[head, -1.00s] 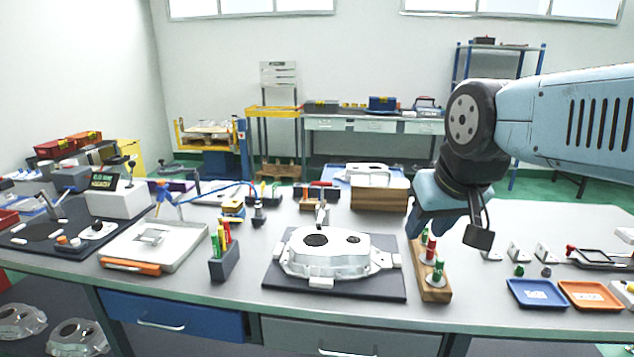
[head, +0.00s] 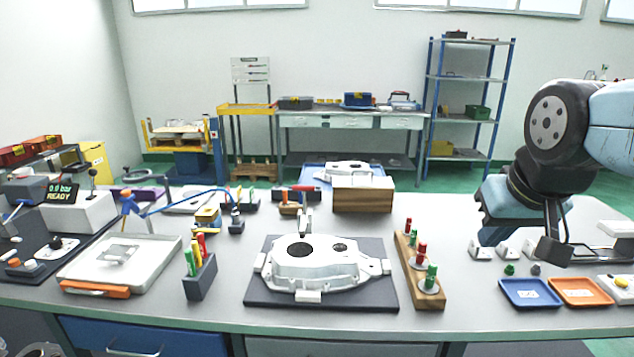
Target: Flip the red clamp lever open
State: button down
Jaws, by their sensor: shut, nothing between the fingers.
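My gripper (head: 488,236) hangs over the right part of the bench, pointing down.
A blue tray (head: 530,306) and an orange tray (head: 584,303) lie at the bench's front right. A wooden block with red and green plugs (head: 428,291) stands left of them. An aluminium casting (head: 318,268) sits on a dark mat (head: 375,296). Small white brackets stand behind the trays.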

aim_at(295, 188)
jog(key=u, duration=0.05)
jog(key=k, duration=0.85)
jog(key=u, duration=0.55)
jog(key=i, duration=0.95)
